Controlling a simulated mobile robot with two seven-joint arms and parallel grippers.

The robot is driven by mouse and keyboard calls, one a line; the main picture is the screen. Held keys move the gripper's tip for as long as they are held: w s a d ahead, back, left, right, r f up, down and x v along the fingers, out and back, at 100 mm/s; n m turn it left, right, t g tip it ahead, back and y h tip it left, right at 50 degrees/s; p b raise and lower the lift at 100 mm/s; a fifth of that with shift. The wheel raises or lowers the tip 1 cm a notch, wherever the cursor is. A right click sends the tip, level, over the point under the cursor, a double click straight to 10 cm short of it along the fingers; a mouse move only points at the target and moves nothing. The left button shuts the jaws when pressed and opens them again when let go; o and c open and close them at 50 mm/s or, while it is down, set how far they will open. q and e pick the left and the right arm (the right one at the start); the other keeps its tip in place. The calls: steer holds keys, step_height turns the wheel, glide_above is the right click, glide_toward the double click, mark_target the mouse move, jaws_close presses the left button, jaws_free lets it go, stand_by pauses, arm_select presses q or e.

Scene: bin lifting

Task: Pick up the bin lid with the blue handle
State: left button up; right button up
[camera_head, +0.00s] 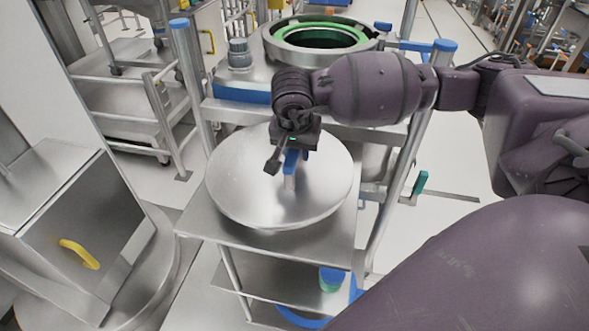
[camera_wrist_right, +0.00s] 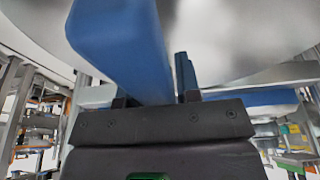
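The bin lid (camera_head: 235,185) is a large round silver disc lying on a metal cart. Its blue handle (camera_head: 291,162) stands up near the middle of the lid. My right gripper (camera_head: 284,166) is over the lid at the handle. One finger shows to the left of the handle with a gap between; the other finger is hidden. In the right wrist view the blue handle (camera_wrist_right: 120,45) fills the space just in front of the gripper (camera_wrist_right: 155,98). I cannot tell whether the fingers touch it. My left gripper is not in view.
A round bin opening with a green inside (camera_head: 318,37) stands behind the lid. Blue-capped posts (camera_head: 445,45) rise on both sides of the cart. A lower shelf (camera_head: 270,275) lies under the lid. A metal cabinet with a yellow handle (camera_head: 79,253) stands at the left.

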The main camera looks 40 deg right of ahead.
jaws_close()
stand_by(1.0)
steer(key=shift+r, duration=0.15)
